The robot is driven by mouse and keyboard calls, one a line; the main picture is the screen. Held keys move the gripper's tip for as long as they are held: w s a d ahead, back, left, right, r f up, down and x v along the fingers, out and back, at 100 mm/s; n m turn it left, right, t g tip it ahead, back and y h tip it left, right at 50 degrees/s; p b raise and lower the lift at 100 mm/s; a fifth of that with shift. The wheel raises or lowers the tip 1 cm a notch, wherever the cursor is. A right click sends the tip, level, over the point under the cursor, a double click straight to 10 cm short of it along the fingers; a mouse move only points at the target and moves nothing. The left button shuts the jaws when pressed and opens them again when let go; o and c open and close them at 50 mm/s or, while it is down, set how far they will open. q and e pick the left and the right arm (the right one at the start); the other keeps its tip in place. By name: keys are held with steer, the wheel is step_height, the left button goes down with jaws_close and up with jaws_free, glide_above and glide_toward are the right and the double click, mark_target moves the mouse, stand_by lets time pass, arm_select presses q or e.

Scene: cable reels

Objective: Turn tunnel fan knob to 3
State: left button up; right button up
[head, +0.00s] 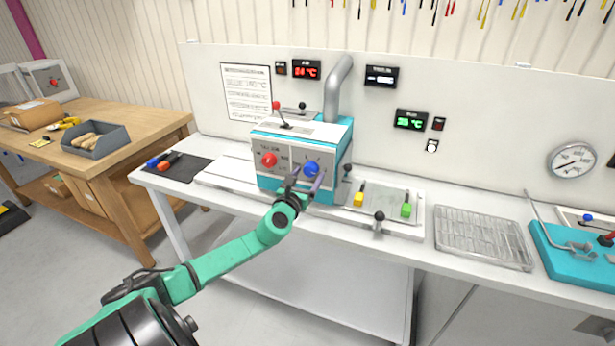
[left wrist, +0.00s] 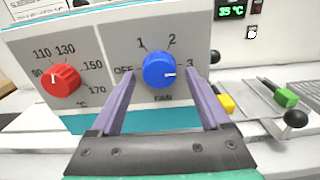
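The blue fan knob (head: 311,169) is on the front of the white and teal tunnel machine (head: 275,150). In the left wrist view the knob (left wrist: 158,70) has OFF, 1, 2 and 3 around it, and its white mark points right, roughly toward the 3. My left gripper (head: 305,182) is in front of the knob. In the left wrist view its two purple fingers (left wrist: 161,84) are apart, one on each side of the knob, with visible gaps. How deep the fingertips reach is unclear. My right gripper is not in view.
A red temperature knob (left wrist: 60,80) sits left of the blue one on the same panel. A wire rack (head: 483,237) lies farther right.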

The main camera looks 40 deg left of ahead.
arm_select(q)
steer(key=shift+s, duration=0.1)
steer(key=b+v, duration=0.1)
steer(key=v, duration=1.3)
steer(key=shift+s, duration=0.2)
steer(key=shift+d, duration=0.1)
